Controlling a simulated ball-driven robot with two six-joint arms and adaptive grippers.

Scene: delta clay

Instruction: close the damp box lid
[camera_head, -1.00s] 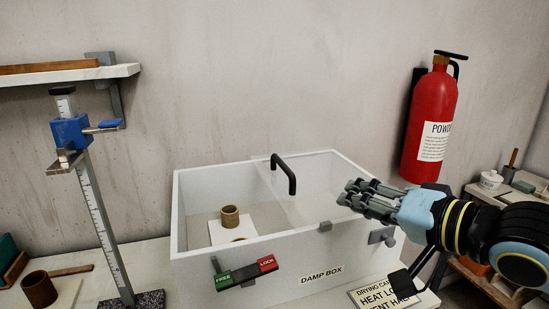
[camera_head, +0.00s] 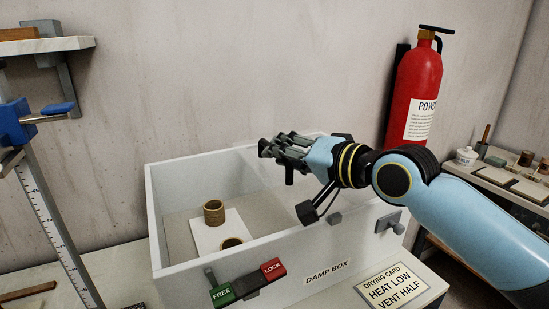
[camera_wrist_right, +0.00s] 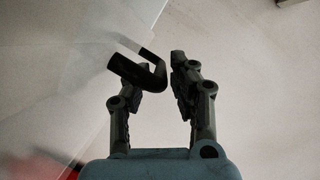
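The white damp box (camera_head: 290,262) stands open at its left part, with brown clay rings (camera_head: 214,213) visible inside. A clear lid panel (camera_head: 270,215) appears to cover the right part. The black lid handle (camera_head: 289,176) is mostly hidden by my right gripper (camera_head: 270,150) in the head view. In the right wrist view, the handle (camera_wrist_right: 132,70) crosses the left finger and its bend reaches into the gap between the fingers of my right gripper (camera_wrist_right: 164,72). The fingers are apart, not clamped. My left gripper is out of view.
A green FREE and red LOCK latch (camera_head: 247,284) is on the box front, its grey lever by FREE. A drying card (camera_head: 390,287) lies right of the box. A blue height gauge (camera_head: 20,125) stands left; a fire extinguisher (camera_head: 417,85) hangs behind right.

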